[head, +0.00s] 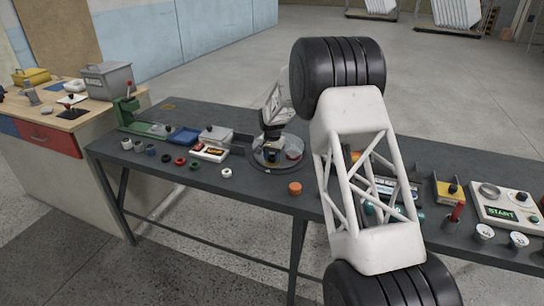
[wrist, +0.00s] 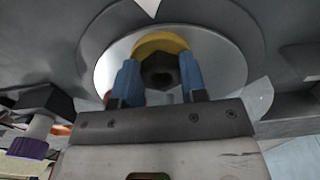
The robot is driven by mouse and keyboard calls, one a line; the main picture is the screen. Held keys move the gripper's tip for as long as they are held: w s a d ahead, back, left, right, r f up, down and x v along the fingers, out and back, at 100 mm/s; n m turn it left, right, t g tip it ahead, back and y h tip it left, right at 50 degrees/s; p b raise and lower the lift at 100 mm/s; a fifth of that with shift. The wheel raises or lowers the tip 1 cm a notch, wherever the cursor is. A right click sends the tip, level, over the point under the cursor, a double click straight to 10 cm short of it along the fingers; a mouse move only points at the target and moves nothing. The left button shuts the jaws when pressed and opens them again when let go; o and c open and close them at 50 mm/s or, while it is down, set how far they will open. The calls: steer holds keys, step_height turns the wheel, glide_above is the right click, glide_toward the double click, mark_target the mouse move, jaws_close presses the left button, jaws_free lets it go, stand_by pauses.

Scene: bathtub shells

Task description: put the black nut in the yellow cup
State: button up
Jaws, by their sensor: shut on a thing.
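In the wrist view my gripper (wrist: 159,64) has its two blue fingers shut on the black nut (wrist: 160,76), which sits between the fingertips. The yellow cup (wrist: 160,41) shows as a rounded yellow patch directly behind the nut, inside a pale round dish (wrist: 222,68). The nut overlaps the cup in this view; I cannot tell whether it is above the rim or inside. In the head view my gripper (head: 272,143) reaches down over the round dish (head: 262,164) on the dark table. The nut and the yellow cup cannot be made out there.
A reddish cup (head: 294,148) stands at the dish's right side. An orange piece (head: 295,188) and a white ring (head: 227,172) lie in front on the table (head: 250,193). My large arm links hide much of the table's right half.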

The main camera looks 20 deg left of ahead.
mark_target(272, 157)
steer(key=shift+f, duration=0.2)
steer(key=o, duration=1)
steer(key=shift+f, duration=0.1)
step_height(272, 157, up, 14)
steer(key=shift+f, duration=0.25)
stand_by(0.6)
